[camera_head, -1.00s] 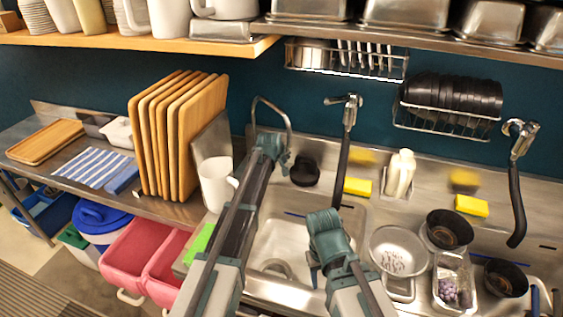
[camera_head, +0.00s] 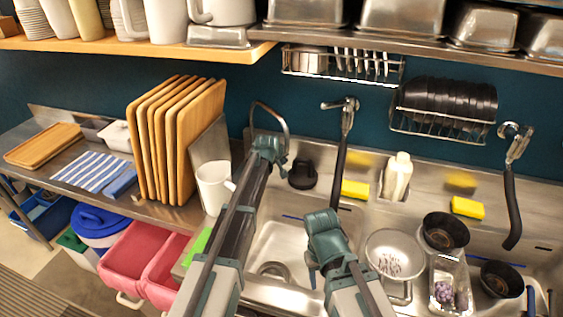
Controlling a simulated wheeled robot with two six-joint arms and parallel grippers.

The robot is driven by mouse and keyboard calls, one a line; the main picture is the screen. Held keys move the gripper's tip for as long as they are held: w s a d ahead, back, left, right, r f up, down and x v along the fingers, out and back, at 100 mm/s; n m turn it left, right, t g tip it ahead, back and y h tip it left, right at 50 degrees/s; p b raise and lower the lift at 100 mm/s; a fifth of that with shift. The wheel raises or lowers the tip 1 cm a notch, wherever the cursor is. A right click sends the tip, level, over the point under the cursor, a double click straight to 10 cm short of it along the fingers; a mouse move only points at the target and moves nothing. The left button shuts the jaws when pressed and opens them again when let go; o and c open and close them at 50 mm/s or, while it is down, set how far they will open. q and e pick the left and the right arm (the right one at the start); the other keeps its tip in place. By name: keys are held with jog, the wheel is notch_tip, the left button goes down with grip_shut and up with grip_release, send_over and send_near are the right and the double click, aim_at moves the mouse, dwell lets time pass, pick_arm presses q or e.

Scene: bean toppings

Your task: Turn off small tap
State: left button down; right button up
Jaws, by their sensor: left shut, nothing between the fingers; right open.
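The small tap (camera_head: 284,121) is a thin, curved metal spout at the back left of the sink, against the blue wall. My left gripper (camera_head: 270,150) is at the tap, in front of its lower part, and hides its base and any handle. It is shut, with nothing seen held. I cannot tell whether it touches the tap, and no water stream is visible. My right gripper (camera_head: 318,262) is lower, over the sink basin (camera_head: 283,240). It is open and empty, seen from behind, with its fingertips partly hidden.
A white mug (camera_head: 214,185) and upright wooden boards (camera_head: 178,140) stand left of the tap. A larger tap with a black hose (camera_head: 341,165) hangs to its right. A black-capped item (camera_head: 302,174), yellow sponge (camera_head: 355,189), strainer (camera_head: 394,254) and black bowls (camera_head: 445,230) sit around the sink.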

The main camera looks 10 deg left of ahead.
pick_arm(q)
jog(key=s+a+r+p, duration=0.2)
jog(key=s+a, duration=0.1)
jog(key=s, duration=1.1)
jog(key=s+d+f+m+g+y, duration=0.1)
jog(key=s+d+m+g, duration=0.1)
jog(key=s, duration=0.7)
jog(key=s+d+f+m+g, duration=0.2)
jog(key=s+m+g, duration=0.1)
jog(key=s, duration=0.6)
jog(key=s+d+f+m+g+y, duration=0.1)
jog(key=s+m, duration=0.3)
jog(key=s, duration=0.6)
jog(key=shift+s+d+f+m+g+y, duration=0.1)
jog(key=shift+d+f+m+g+y, duration=0.1)
jog(key=shift+d+g, duration=0.25)
jog(key=shift+d+f+m+g+y, duration=0.1)
jog(key=shift+d+m+g, duration=0.1)
jog(key=shift+d+g, duration=0.2)
jog(key=shift+s+a+g, duration=0.15)
jog(key=shift+s+g, duration=0.1)
jog(key=shift+s, duration=0.15)
